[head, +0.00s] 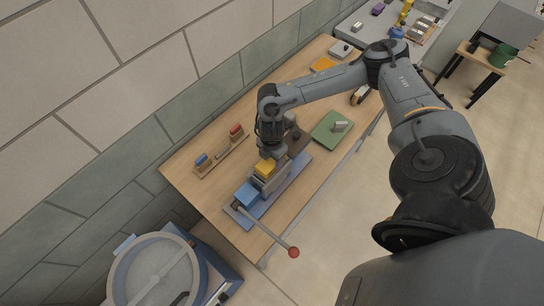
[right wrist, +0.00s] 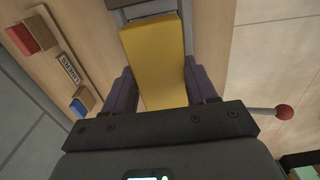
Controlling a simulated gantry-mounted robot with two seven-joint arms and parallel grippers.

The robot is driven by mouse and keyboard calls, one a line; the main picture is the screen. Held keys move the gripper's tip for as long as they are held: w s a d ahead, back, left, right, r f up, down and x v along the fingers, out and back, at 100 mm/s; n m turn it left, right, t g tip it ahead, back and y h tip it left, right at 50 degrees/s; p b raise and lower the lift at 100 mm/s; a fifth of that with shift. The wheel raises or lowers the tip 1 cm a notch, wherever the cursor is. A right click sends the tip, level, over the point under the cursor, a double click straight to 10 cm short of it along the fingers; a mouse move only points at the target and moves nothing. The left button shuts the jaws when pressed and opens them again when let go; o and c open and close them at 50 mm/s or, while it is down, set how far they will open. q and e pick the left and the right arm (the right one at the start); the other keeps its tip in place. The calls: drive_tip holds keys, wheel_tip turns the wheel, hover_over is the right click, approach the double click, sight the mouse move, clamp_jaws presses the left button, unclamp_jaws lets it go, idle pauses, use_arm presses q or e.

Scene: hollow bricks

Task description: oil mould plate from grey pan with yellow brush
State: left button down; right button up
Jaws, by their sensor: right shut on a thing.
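My right gripper (head: 266,155) reaches down over the bench-top press at the near end of the wooden table. In the right wrist view its two dark purple fingers (right wrist: 160,92) are shut on a yellow block-like thing, which I take to be the yellow brush (right wrist: 157,60). The yellow also shows below the gripper in the head view (head: 265,168). Bristles are not visible. Under it is a grey mould part (head: 272,182) of the press; the mould plate itself I cannot make out. I cannot tell whether the brush touches it. I cannot identify the grey pan with certainty. My left gripper is out of view.
The press has a blue block (head: 247,195) and a red-knobbed lever (head: 293,252) jutting past the table edge. A wooden rack (head: 220,157) with red and blue pieces lies left. A green mat (head: 325,136) lies right. An orange tray (head: 322,64) is farther back.

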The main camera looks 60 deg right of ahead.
drive_tip(key=shift+f, duration=0.2)
drive_tip(key=shift+s+d, duration=0.15)
drive_tip(key=shift+d, duration=0.3)
idle(0.4)
drive_tip(key=shift+a+r+p, duration=0.1)
drive_tip(key=shift+a+p, duration=0.1)
drive_tip(key=shift+p, duration=0.15)
drive_tip(key=shift+a, duration=0.2)
drive_tip(key=shift+w+a+p, duration=0.25)
drive_tip(key=shift+a+p, duration=0.05)
drive_tip(key=shift+a, duration=0.15)
drive_tip(key=shift+d, duration=0.2)
drive_tip(key=shift+s+d, duration=0.25)
drive_tip(key=shift+d, duration=0.4)
